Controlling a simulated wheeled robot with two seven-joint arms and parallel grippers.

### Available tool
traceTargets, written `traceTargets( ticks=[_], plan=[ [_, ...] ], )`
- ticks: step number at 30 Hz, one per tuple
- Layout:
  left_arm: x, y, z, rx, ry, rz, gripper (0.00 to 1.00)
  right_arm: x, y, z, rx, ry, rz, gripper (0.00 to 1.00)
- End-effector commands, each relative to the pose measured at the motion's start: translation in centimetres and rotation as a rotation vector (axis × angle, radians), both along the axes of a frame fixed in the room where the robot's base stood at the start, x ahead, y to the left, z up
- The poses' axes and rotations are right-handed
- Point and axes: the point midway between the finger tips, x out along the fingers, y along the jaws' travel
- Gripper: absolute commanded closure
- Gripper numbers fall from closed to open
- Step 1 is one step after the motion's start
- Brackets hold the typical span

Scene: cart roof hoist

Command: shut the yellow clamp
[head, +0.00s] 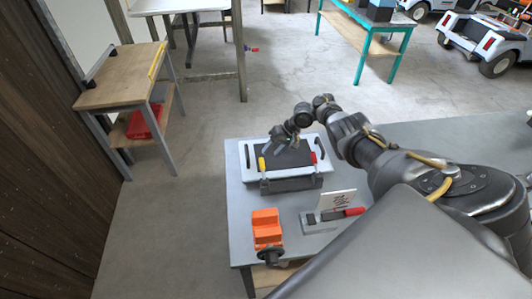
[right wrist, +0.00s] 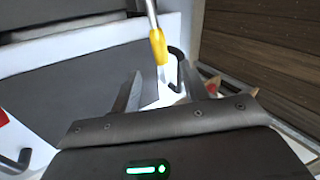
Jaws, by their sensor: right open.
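The yellow clamp (head: 262,164) is at the left side of a white panel (head: 247,154) with a dark middle and black handles. In the right wrist view the yellow clamp (right wrist: 158,46) shows as a yellow grip on a pale metal bar, just beyond my fingertips. A red clamp (head: 313,158) is at the panel's right side. My right gripper (head: 279,148) is above the panel, close to the yellow clamp. Its two fingers (right wrist: 162,82) are apart with nothing between them. I cannot tell whether the clamp is touched. My left gripper is not in view.
The panel is on a dark support on the grey table (head: 240,215). An orange vise (head: 266,226) and a small stand with a white card (head: 338,200) and a red-handled tool are nearer. A wooden bench (head: 115,92) with a red bin stands at left. Floor between is clear.

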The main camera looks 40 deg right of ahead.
Motion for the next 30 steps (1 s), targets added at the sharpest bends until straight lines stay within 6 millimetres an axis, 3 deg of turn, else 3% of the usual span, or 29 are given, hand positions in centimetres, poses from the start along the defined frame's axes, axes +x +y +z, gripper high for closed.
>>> traceTargets(
  ticks=[7, 25, 28, 30],
  plan=[
    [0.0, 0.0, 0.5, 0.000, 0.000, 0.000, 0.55, -0.6, -1.1, 2.0, 0.001, -0.001, 0.001, 0.55],
    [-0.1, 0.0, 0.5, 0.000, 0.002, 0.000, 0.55, -0.7, -1.3, 2.0, 0.000, 0.000, -0.002, 0.55],
    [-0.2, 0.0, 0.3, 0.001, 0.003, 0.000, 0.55, -1.2, -2.6, 1.6, -0.013, -0.001, -0.031, 0.55],
    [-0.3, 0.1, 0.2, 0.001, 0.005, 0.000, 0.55, -1.9, -4.6, 1.0, -0.034, -0.004, -0.074, 0.55]
  ],
)
